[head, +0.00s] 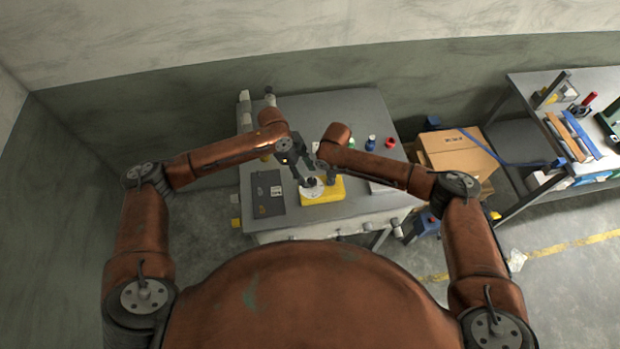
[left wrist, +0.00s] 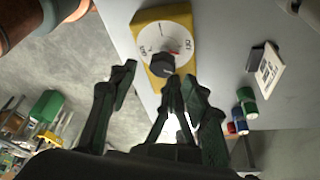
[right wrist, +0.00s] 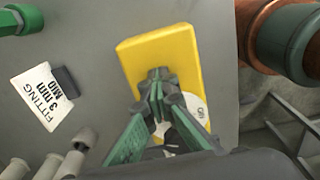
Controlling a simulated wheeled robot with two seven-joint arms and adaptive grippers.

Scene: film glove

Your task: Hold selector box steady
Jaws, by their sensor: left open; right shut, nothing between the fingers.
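The yellow selector box (head: 330,193) lies on the grey table, with a white dial and a black knob on its face. The left wrist view shows the dial (left wrist: 180,35) and the knob (left wrist: 160,65) clearly. My left gripper (left wrist: 150,88) is open, its fingers spread near the knob; I cannot tell whether they touch it. My right gripper (right wrist: 157,76) is shut and empty, its fingertips over the yellow face of the box (right wrist: 185,60). Whether they press on it is unclear. The right fingers hide part of the dial in the right wrist view.
A dark panel (head: 262,187) lies left of the box. A label card reading "FITTING 3 mm MID" (right wrist: 42,95) stands near it. Green, blue (head: 370,142) and red (head: 390,142) small items sit at the table's back right. A cardboard box (head: 455,152) and another bench stand further right.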

